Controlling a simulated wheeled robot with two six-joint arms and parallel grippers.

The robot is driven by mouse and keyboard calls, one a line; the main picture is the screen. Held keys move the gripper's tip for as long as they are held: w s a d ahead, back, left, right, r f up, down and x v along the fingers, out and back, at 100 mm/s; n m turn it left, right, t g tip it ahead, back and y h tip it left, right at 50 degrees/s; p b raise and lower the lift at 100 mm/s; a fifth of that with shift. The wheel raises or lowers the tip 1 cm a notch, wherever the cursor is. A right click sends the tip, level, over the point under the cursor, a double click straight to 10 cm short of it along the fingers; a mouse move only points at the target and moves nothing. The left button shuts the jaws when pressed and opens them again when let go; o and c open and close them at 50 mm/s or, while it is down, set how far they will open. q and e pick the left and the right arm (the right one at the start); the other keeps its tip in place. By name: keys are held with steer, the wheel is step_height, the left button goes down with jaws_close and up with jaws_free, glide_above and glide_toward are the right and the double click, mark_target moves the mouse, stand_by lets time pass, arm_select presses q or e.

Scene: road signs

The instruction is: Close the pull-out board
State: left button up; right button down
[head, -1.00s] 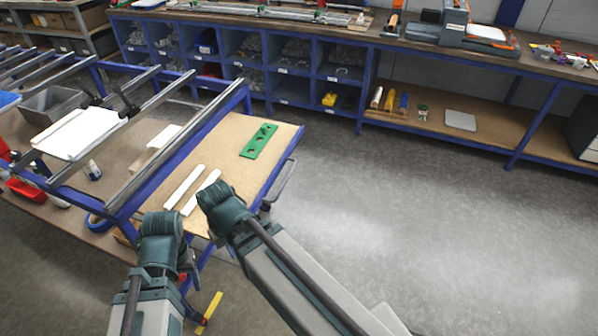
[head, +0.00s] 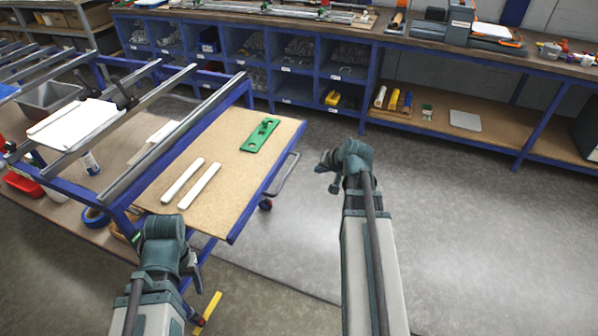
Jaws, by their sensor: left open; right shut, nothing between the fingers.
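The pull-out board (head: 225,190) is a tan wooden sheet with a blue edge. It sticks out to the right from under the blue and metal frame of the work table. A grey handle (head: 286,174) shows at its right edge. A green plate with holes (head: 260,135) and two white strips (head: 191,184) lie on it. My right gripper (head: 325,169) is shut and empty, right of the board and apart from it. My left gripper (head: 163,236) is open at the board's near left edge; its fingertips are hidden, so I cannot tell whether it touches.
The table's metal rails (head: 165,130) run beside the board's left side. A blue tape roll (head: 95,216) sits on the lower shelf. A blue shelf unit (head: 290,70) and a long bench (head: 465,115) stand behind. The grey floor (head: 480,220) at right is clear.

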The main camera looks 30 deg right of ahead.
mark_target(222, 150)
steer(key=w+a+f+b, duration=0.3)
steer(key=w+f+b, duration=0.3)
steer(key=w, duration=0.3)
steer(key=shift+w+f+b, duration=0.2)
steer(key=shift+f+b, duration=0.2)
steer(key=shift+f, duration=0.05)
steer(key=shift+w, duration=0.1)
steer(key=w+a, duration=0.6)
steer(key=w, duration=0.1)
steer(key=w+a, duration=0.7)
steer(key=w, duration=0.1)
steer(key=w+a, duration=0.6)
steer(key=w, duration=0.1)
steer(key=shift+w+a, duration=0.2)
steer(key=shift+w, duration=0.2)
steer(key=shift+w+a, duration=0.1)
steer(key=shift+a, duration=0.05)
steer(key=shift+w+a+r, duration=0.1)
